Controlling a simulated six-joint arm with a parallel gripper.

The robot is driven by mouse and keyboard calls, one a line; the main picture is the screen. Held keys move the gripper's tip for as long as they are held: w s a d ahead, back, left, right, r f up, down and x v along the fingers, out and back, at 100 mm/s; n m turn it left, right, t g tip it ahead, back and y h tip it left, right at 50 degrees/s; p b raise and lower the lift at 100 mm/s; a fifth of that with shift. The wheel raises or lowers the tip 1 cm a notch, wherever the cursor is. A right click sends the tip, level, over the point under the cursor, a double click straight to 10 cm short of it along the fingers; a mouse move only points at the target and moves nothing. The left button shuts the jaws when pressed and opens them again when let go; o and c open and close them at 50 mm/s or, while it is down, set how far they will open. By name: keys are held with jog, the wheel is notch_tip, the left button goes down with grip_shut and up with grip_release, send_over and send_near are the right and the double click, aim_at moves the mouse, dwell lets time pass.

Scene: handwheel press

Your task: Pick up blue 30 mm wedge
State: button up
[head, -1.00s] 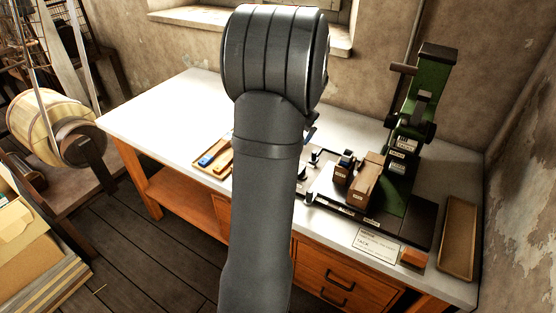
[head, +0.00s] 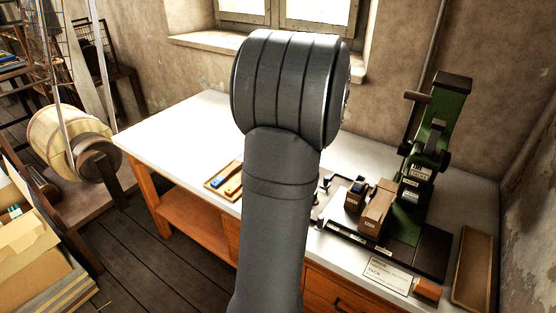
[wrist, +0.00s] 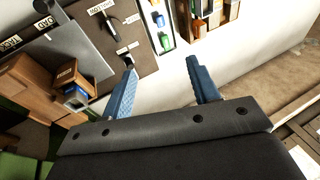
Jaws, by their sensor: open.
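Another blue item (wrist: 76,99) is in a dark-fronted small box at the left. I cannot read sizes, so which piece is the 30 mm wedge is unclear. My gripper (wrist: 160,62) is open and empty, its two blue fingers apart over the white tabletop, short of the tray. My arm hides it in the head view.
The green handwheel press (head: 437,125) stands at the right, with brown boxes (head: 376,208) on the dark base before it. A label card (head: 387,277) lies at the front edge. A long empty tray (head: 474,268) is far right. The left tabletop (head: 185,130) is clear.

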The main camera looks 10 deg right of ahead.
jog(key=c, duration=0.5)
jog(key=shift+o, duration=0.2)
jog(key=shift+a+f, duration=0.1)
jog(key=w+a+f+h, duration=0.3)
jog(key=a+f+h, duration=0.25)
jog(key=a, duration=0.35)
jog(key=x, duration=1.8)
jog(key=shift+s+a+f, duration=0.25)
jog(key=shift+s+a, duration=0.1)
